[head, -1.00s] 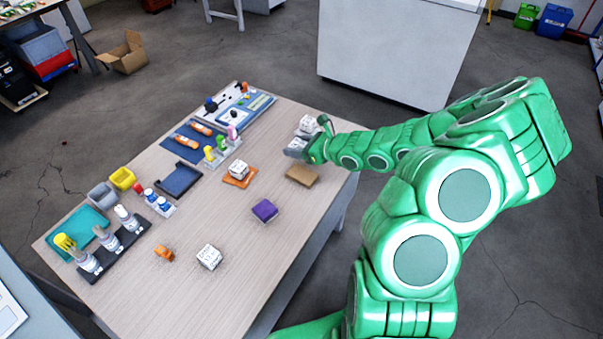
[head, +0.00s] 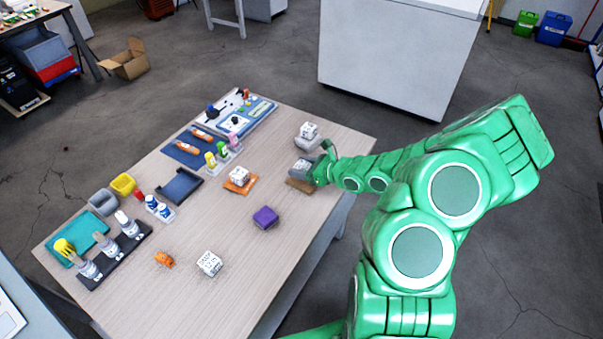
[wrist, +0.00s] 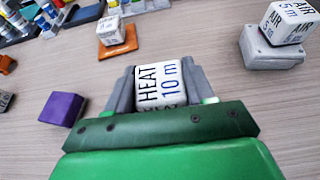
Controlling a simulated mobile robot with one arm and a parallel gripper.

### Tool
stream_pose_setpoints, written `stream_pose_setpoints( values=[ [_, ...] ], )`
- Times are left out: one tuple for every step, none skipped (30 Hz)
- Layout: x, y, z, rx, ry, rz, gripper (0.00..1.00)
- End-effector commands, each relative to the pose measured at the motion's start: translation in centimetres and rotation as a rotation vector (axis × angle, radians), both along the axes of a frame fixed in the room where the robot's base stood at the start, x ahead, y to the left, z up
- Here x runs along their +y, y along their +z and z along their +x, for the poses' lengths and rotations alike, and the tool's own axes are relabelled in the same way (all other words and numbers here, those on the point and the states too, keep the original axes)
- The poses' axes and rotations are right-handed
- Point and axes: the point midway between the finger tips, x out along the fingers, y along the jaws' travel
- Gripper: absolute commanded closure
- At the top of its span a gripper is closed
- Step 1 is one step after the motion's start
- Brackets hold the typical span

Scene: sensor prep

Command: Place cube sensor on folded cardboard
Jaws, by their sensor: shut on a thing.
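My gripper (head: 304,169) is shut on a white cube sensor (wrist: 160,85) marked "HEAT 10 m", seen between the fingers in the wrist view. In the head view the gripper is over the brown folded cardboard (head: 298,186) near the table's right edge. The gripper and cube cover part of the cardboard. I cannot tell whether the cube touches it. The cardboard is not visible in the wrist view.
A cube marked "AIR 5 m" (wrist: 291,20) sits on a grey block (wrist: 268,51) behind my gripper. Another cube (head: 239,175) sits on an orange piece (head: 240,188). A purple block (head: 265,217) and a loose white cube (head: 209,263) lie on the table (head: 215,219).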

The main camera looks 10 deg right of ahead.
Motion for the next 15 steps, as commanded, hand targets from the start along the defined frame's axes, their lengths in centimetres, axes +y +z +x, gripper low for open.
stream_pose_setpoints(
  values=[
    [0.0, -0.5, 0.0, 0.002, 0.001, 0.0, 0.78],
    [0.0, -0.8, 0.0, 0.002, 0.0, 0.002, 0.78],
    [0.0, -1.1, 0.0, 0.002, 0.0, 0.002, 0.78],
    [0.0, -1.4, 0.0, 0.002, 0.0, 0.003, 0.78],
    [0.0, -1.7, 0.0, 0.002, 0.0, 0.003, 0.78],
    [0.1, -2.1, 0.0, 0.001, 0.0, 0.002, 0.78],
    [0.1, -2.3, 0.0, 0.001, 0.001, 0.003, 0.78],
    [0.1, -2.5, 0.0, 0.001, 0.001, 0.003, 0.78],
    [0.1, -2.7, 0.0, 0.001, 0.001, 0.003, 0.78],
    [0.1, -2.8, 0.0, 0.001, 0.0, 0.002, 0.78],
    [0.1, -2.8, 0.0, 0.001, 0.0, 0.002, 0.78],
    [0.1, -2.8, 0.0, 0.0, 0.001, 0.002, 0.78],
    [0.1, -2.8, 0.0, 0.0, 0.001, 0.002, 0.78],
    [0.1, -2.8, 0.0, 0.0, 0.001, 0.002, 0.78],
    [0.0, -2.8, 0.0, 0.0, 0.001, 0.002, 0.78]
  ],
)
